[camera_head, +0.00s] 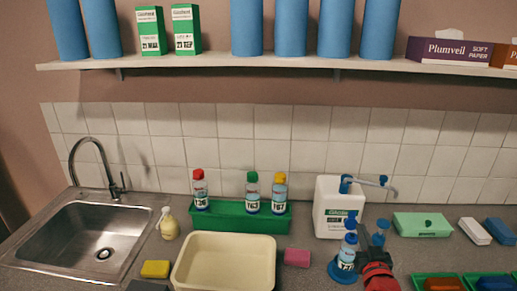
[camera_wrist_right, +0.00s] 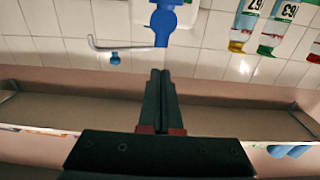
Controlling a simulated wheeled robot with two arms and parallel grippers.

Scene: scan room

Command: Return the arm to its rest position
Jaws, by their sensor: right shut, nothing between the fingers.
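My right gripper (camera_head: 377,268) shows at the bottom right of the head view as a red and dark shape, above the counter and just right of a bottle with a blue cap (camera_head: 347,252). In the right wrist view its two dark fingers (camera_wrist_right: 160,78) are together with nothing between them. That view is upside down and faces the tiled wall, with the shelf low in the picture. My left gripper is not in view.
A white pump canister (camera_head: 330,208) stands behind the gripper. A green tray (camera_head: 230,216) holds several capped bottles. A cream basin (camera_head: 225,235), sink (camera_head: 80,240) and green box (camera_head: 422,225) also occupy the counter. A shelf (camera_head: 200,62) runs above.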

